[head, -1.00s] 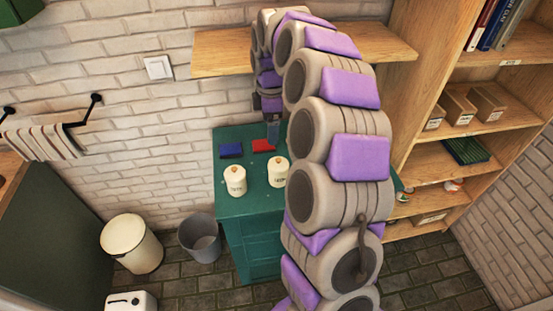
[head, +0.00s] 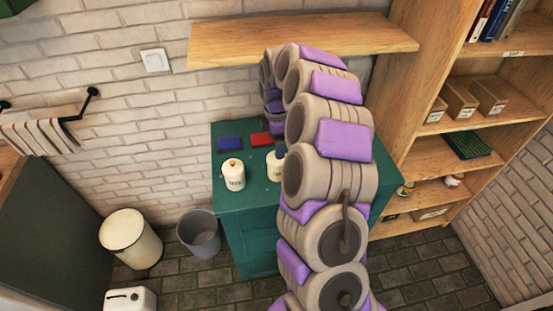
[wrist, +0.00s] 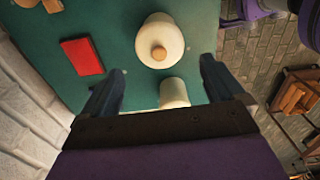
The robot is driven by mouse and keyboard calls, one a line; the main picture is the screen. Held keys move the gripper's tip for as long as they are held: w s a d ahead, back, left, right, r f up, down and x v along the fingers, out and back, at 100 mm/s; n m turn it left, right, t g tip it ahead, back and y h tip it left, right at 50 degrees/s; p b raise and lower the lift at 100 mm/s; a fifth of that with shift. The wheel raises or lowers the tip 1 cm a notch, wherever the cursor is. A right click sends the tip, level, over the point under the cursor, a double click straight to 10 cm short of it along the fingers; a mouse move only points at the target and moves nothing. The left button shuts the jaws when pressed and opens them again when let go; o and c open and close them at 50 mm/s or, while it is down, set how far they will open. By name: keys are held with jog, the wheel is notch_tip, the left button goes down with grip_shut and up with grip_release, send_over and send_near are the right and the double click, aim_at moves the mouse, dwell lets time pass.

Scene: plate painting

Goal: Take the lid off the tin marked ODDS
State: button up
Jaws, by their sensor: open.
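Two cream tins stand upright on the green cabinet top (head: 262,187). The left tin (head: 233,178) has its lid on, with a wooden knob; dark lettering on its front is too small to read. It seems to be the upper tin in the wrist view (wrist: 160,45). The right tin (head: 274,171) is partly hidden by my arm, and its label cannot be read. It shows in the wrist view (wrist: 174,92) between my fingers, its top hidden by the gripper body. My gripper (wrist: 162,66) is open and empty, close to the right tin; contact cannot be told.
A blue block (head: 230,143) and a red block (head: 261,139) lie behind the tins. A wooden shelf (head: 300,40) hangs above on the wall. A bookcase (head: 430,155) stands at the right. A grey bin (head: 200,235) stands on the floor at the left.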

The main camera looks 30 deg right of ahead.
jog(key=shift+d+f, duration=0.25)
jog(key=shift+f, duration=0.3)
notch_tip(320, 180, down, 5)
jog(key=shift+a+r+b, duration=0.1)
jog(key=shift+r+b, duration=0.1)
jog(key=shift+b, duration=0.55)
jog(key=shift+s, duration=0.1)
jog(key=c, duration=1.2)
